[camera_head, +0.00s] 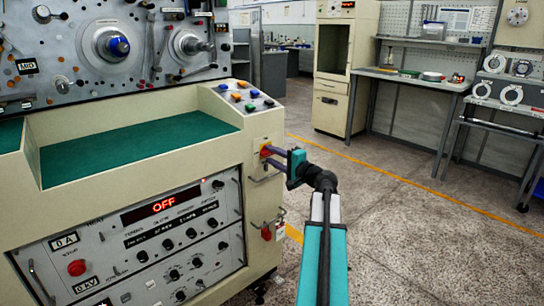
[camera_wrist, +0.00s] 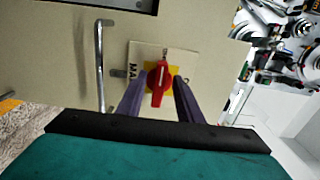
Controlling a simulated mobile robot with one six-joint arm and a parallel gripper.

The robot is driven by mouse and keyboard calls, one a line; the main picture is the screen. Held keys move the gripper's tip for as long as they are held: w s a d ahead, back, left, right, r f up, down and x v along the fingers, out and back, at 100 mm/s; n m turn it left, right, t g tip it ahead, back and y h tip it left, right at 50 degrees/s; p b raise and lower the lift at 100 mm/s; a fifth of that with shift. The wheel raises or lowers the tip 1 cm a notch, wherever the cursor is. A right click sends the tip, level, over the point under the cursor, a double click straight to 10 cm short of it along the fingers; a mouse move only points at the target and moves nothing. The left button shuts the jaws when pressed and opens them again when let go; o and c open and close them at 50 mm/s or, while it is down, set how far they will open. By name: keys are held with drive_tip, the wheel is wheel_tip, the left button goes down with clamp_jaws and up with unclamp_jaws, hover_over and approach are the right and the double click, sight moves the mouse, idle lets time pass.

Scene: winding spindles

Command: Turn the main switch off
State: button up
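The main switch is a red rotary knob (camera_wrist: 159,84) on a yellow plate (camera_wrist: 148,77), beside partly hidden lettering that starts "MA". In the wrist view the knob's long axis runs nearly up and down, and the lettering is turned sideways. In the head view the switch (camera_head: 264,149) is on the cabinet's right side face, partly hidden by my fingers. My gripper (camera_wrist: 160,88) has its two purple fingers apart, one on each side of the knob. A gap shows beside the knob, and contact cannot be told. It also shows in the head view (camera_head: 270,155).
A metal bar handle (camera_wrist: 99,65) stands out beside the switch. The cream cabinet (camera_head: 120,190) carries a red display (camera_head: 163,205) reading "OFF" and several knobs. A workbench (camera_head: 420,78) stands at the back right.

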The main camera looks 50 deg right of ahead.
drive_tip(key=s+p, duration=0.1)
drive_tip(key=s, duration=1.2)
drive_tip(key=shift+a, duration=0.45)
drive_tip(key=shift+w+a+p, duration=0.1)
drive_tip(key=shift+p, duration=0.2)
